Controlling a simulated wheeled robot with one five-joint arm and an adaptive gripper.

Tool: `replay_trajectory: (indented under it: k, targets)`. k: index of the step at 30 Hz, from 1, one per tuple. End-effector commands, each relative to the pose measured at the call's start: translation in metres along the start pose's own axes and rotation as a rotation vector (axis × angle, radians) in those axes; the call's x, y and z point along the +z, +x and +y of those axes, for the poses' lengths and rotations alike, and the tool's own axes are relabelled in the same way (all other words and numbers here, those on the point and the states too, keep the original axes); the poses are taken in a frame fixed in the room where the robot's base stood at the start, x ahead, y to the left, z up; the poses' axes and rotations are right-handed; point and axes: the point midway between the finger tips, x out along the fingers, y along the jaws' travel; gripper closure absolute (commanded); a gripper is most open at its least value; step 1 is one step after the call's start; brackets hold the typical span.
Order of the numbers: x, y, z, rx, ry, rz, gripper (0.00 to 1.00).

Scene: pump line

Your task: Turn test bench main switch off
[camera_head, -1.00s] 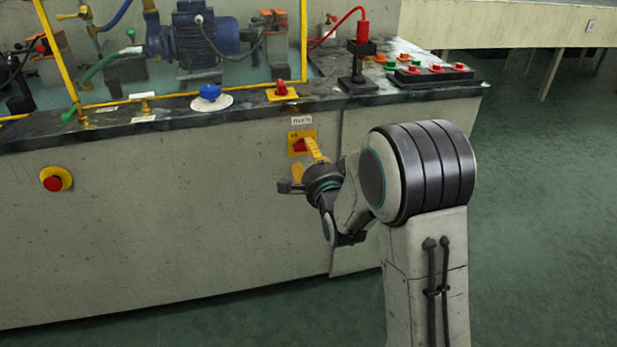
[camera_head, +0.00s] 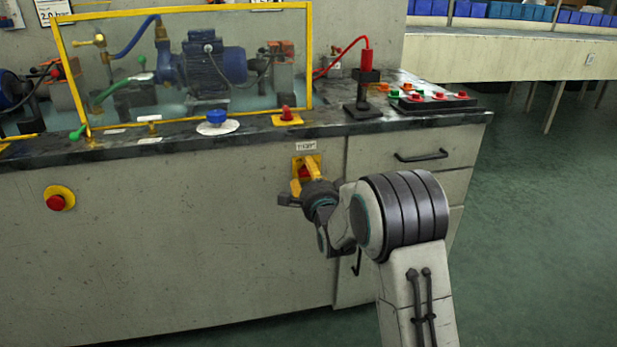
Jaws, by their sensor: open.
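The main switch (camera_head: 305,170) is a red knob on a yellow plate on the bench's front panel, under a small white label (camera_head: 306,146). The fingers are open, one to each side of the red knob as seen from here. They partly cover the knob, so I cannot tell whether they touch it or which way it is turned.
A red button on a yellow disc (camera_head: 60,198) is on the panel at the left. The bench top (camera_head: 250,133) holds a blue knob (camera_head: 217,117), a red knob on a yellow base (camera_head: 287,115), a red-topped stand (camera_head: 364,75) and a button box (camera_head: 432,102). Green floor is free at the right.

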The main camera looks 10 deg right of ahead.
Motion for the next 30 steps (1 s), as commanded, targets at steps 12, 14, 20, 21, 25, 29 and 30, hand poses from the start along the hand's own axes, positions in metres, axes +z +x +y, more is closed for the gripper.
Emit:
replay_trajectory:
  k: [12, 14, 20, 21, 25, 29, 30]
  targets:
    - [0.0, 0.0057, 0.0001, 0.0, 0.0, 0.0, 0.5]
    - [0.0, 0.0056, 0.0001, 0.0, 0.0, 0.0, 0.47]
    - [0.0, 0.0055, 0.0001, 0.0, 0.0, 0.0, 0.65]
    - [0.0, 0.0055, 0.0001, 0.0, 0.0, 0.0, 0.68]
    - [0.0, 0.0054, 0.0006, 0.002, 0.0, 0.0, 0.8]
    - [0.0, 0.0054, 0.0012, 0.003, 0.0, 0.0, 0.92]
    - [0.0, 0.0054, 0.0013, 0.003, 0.0, 0.0, 0.95]
